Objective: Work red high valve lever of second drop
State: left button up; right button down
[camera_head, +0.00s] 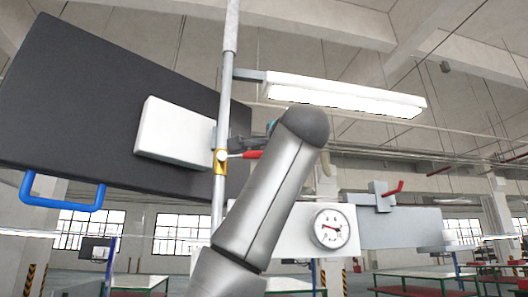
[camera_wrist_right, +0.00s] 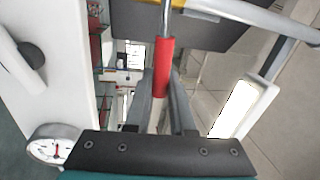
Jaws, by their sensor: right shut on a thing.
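The red valve lever (camera_head: 252,154) sticks out to the right from a brass valve (camera_head: 220,161) on a vertical grey pipe (camera_head: 230,40) in the head view. In the right wrist view the red lever sleeve (camera_wrist_right: 164,60) lies between the two grey fingers of my right gripper (camera_wrist_right: 162,85), with its bare metal rod running up toward the top edge. My right gripper is shut on the lever. In the head view my right arm hides most of that gripper. My left gripper is not in view.
A dark panel (camera_head: 80,90) and a white box (camera_head: 172,132) stand left of the pipe. A lit lamp (camera_head: 345,95) hangs at upper right. A dial gauge (camera_head: 331,228) and another red lever (camera_head: 393,188) are at lower right. A blue handle (camera_head: 62,192) is at left.

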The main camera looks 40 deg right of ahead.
jog(key=shift+f+m, duration=0.45)
jog(key=shift+m, duration=0.15)
jog(key=shift+d+f, duration=0.1)
jog(key=c, duration=0.8)
grip_release()
jog(key=shift+s, duration=0.1)
jog(key=shift+o, duration=0.2)
jog(key=b+v, duration=0.5)
jog(key=v, duration=1)
jog(key=shift+a, duration=0.25)
